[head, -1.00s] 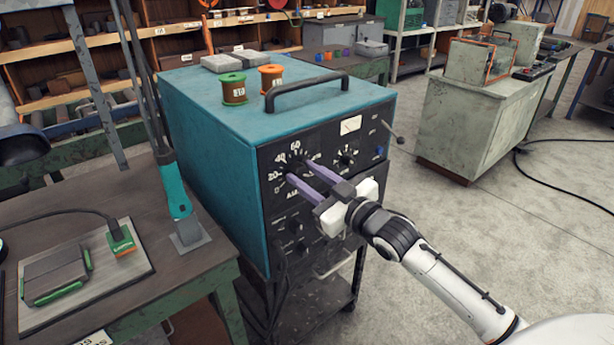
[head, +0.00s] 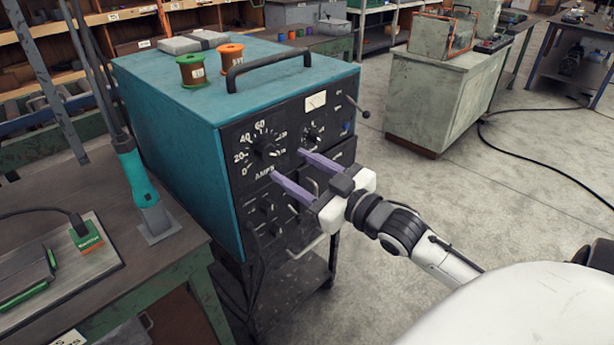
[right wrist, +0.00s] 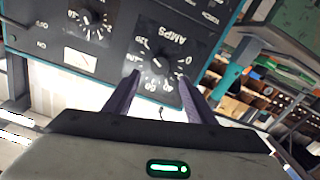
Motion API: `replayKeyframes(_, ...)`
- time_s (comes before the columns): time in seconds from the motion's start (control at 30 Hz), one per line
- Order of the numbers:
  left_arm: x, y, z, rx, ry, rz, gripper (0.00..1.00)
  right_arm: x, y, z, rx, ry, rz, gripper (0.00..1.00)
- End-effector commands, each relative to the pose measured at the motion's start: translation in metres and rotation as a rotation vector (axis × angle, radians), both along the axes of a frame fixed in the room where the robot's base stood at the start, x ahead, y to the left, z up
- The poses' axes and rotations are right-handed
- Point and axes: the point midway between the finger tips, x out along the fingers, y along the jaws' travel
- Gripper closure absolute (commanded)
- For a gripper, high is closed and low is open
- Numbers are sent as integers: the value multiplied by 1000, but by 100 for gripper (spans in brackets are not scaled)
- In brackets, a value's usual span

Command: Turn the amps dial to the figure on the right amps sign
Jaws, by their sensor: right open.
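The amps dial (head: 265,151) is a black knob on the dark front panel of the teal welding machine (head: 180,130), ringed by white figures. It also shows, upside down, in the right wrist view (right wrist: 160,66). The figure it points to is too small to tell. My right gripper (head: 287,164), with purple fingers, is open and empty in front of the panel, its fingertips below and right of the dial. In the right wrist view the fingertips (right wrist: 159,76) lie either side of the dial, apparently short of it. A white sign (head: 68,339) at the bench edge is cut off and unreadable. My left gripper is out of view.
A second dial (head: 312,136) and a small lever (head: 358,106) are right of the amps dial. A wire handle (head: 305,247) juts out low on the front. Green (head: 191,70) and orange (head: 231,58) spools stand on top.

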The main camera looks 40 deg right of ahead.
Motion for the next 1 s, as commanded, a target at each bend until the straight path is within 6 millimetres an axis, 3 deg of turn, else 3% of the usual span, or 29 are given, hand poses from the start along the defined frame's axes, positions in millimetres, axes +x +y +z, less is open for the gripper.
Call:
replayKeyframes(0.1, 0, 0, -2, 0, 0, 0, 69, -17, -1, -1, 1, 1, 1, 50)
replayKeyframes(0.3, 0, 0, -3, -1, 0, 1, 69, -31, -2, 0, 2, 0, 1, 50)
replayKeyframes(0.9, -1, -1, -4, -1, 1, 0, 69, -33, -2, 1, 2, -1, 0, 50)
replayKeyframes(1.0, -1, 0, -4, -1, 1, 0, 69, -34, -1, -10, 9, 19, -4, 50)
